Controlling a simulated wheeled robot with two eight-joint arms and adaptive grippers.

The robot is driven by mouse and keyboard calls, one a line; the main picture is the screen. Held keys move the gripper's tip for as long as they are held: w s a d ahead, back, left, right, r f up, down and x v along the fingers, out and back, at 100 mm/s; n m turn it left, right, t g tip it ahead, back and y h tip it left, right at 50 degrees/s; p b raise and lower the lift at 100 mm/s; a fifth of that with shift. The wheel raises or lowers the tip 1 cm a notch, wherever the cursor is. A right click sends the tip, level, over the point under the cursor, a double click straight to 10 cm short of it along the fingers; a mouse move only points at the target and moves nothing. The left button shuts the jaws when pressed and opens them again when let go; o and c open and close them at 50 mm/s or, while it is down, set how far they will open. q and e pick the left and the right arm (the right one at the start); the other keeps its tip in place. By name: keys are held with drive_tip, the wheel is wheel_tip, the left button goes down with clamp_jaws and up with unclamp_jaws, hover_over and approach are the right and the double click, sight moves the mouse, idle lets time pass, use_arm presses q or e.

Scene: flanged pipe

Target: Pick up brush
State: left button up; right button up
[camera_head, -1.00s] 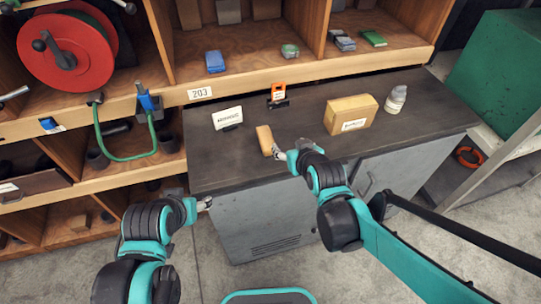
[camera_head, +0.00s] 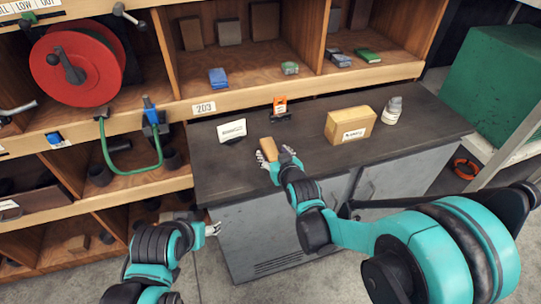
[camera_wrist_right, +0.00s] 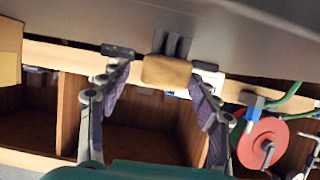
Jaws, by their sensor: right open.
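The brush, seen as a tan wooden block (camera_head: 269,149), lies on the dark worktop (camera_head: 225,176). In the right wrist view the tan block (camera_wrist_right: 166,71) shows between the two finger tips, at the far end of the jaws. My right gripper (camera_head: 276,156) is open, with one finger on each side of the near part of the block. I cannot tell whether a finger touches it. My left gripper (camera_head: 212,229) is low in front of the cabinet, away from the brush; its finger opening is too small to read.
A white sign (camera_head: 232,131) and an orange-topped item (camera_head: 280,108) stand behind the brush. A cardboard box (camera_head: 350,126) and a white bottle (camera_head: 392,111) stand to the right. Shelving with a red hose reel (camera_head: 77,64) rises behind and left.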

sight(270, 151)
drive_tip(key=x, duration=0.3)
drive_tip(key=shift+w+a+f+b, duration=0.1)
drive_tip(key=shift+f+b, duration=0.1)
drive_tip(key=shift+b, duration=0.15)
drive_tip(key=shift+r, duration=0.1)
drive_tip(key=shift+c, duration=0.4)
drive_tip(key=c, duration=1.3)
